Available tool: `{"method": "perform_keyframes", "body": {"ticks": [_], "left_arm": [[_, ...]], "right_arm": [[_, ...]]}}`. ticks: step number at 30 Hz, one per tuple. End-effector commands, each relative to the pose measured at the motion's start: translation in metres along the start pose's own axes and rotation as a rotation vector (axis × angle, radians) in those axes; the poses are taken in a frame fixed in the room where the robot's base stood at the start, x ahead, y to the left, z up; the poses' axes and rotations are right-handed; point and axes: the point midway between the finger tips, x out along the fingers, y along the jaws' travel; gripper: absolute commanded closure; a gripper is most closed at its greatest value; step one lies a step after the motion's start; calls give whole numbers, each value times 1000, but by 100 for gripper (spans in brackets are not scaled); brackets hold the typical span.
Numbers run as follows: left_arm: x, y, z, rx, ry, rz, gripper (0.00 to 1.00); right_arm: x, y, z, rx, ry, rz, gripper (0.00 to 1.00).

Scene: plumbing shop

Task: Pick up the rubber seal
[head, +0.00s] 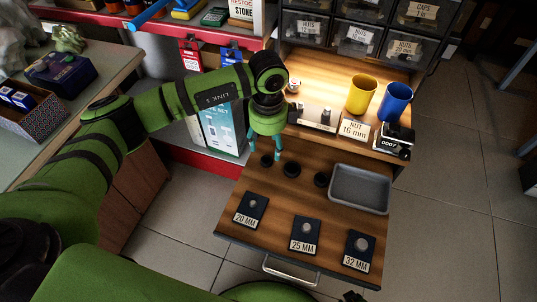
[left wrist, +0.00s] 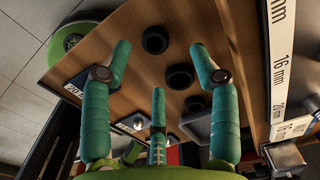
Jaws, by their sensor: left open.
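Several dark parts are on the pulled-out wooden drawer, among them three round black rubber seals in a slanted row: a left one (head: 267,160), a middle one (head: 291,169) and a right one (head: 321,178). They also show in the left wrist view as a far seal (left wrist: 154,40), a middle seal (left wrist: 180,77) and a near seal (left wrist: 195,103). I cannot tell which one the task means. My left gripper (head: 263,153) points down over the left end of the row, its teal fingers open and empty. The fingers also show spread in the left wrist view (left wrist: 160,62). My right gripper is not in view.
A grey tray (head: 360,189) lies right of the seals. Size plates marked 20 mm (head: 250,210), 25 mm (head: 305,235) and 32 mm (head: 360,251) lie along the drawer front. Yellow (head: 361,94) and blue (head: 395,102) cups stand behind, beside a dark boxy device (head: 395,141).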

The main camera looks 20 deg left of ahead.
Motion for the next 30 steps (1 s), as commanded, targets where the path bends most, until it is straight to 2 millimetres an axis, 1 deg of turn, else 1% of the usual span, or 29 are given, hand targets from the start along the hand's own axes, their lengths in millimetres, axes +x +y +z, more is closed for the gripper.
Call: {"method": "perform_keyframes", "body": {"ticks": [6,9,12,19,20,23,24,30], "left_arm": [[33,6,3,-1,-1,4,39],[45,5,2,0,-1,2,39],[51,5,2,0,0,0,39],[52,5,2,0,0,0,39],[52,5,2,0,0,0,51],[52,5,2,1,0,0,71],[52,5,2,1,0,0,79],[52,5,2,1,0,0,80]], "right_arm": [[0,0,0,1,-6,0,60],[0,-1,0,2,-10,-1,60],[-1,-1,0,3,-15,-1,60],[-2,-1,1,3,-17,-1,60],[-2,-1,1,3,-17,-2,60],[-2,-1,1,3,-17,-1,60],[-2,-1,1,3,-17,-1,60],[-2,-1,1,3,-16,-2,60]]}}
